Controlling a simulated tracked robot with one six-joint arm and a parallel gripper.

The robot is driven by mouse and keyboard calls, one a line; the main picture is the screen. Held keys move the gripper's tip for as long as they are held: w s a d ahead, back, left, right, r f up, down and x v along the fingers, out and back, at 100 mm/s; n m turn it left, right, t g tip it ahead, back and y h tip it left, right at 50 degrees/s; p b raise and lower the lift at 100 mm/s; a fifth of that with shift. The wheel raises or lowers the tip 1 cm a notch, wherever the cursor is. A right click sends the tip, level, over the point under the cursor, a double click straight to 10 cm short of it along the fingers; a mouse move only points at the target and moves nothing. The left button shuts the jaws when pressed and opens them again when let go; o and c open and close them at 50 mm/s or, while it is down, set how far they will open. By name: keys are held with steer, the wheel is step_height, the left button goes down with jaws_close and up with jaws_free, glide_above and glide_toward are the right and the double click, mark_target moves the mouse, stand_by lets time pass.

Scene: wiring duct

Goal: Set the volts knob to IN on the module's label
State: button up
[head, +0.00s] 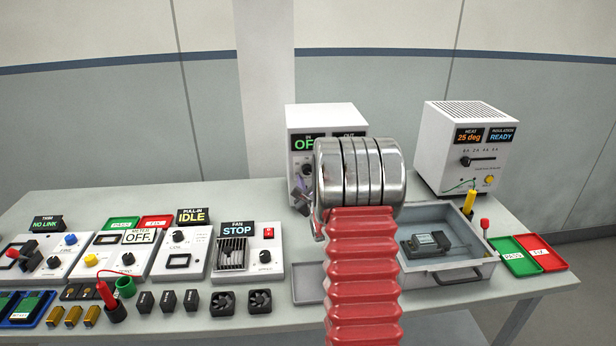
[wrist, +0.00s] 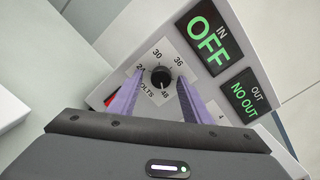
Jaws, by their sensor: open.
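The volts knob (wrist: 160,77) is a small black dial on a white supply box (head: 318,114), with 24, 30, 36 and 48 printed around it. Its white mark seems to point near 48. The box's IN display (wrist: 209,40) reads OFF and its OUT display (wrist: 245,96) reads NO OUT. My gripper (wrist: 161,85) is open, with its purple fingers on either side of the knob in the wrist view; I cannot tell whether they touch it. A dark module (head: 427,241) with a pale label lies in the grey drawer-like tray (head: 446,277); its print is too small to read.
Green PASS and red FIX trays (head: 541,252) lie at the right edge. Several instruments, including the fan tester (head: 247,262), fill the bench's left side.

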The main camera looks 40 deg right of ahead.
steer(key=c, duration=1)
steer(key=shift+a, duration=0.15)
steer(key=shift+c, duration=0.2)
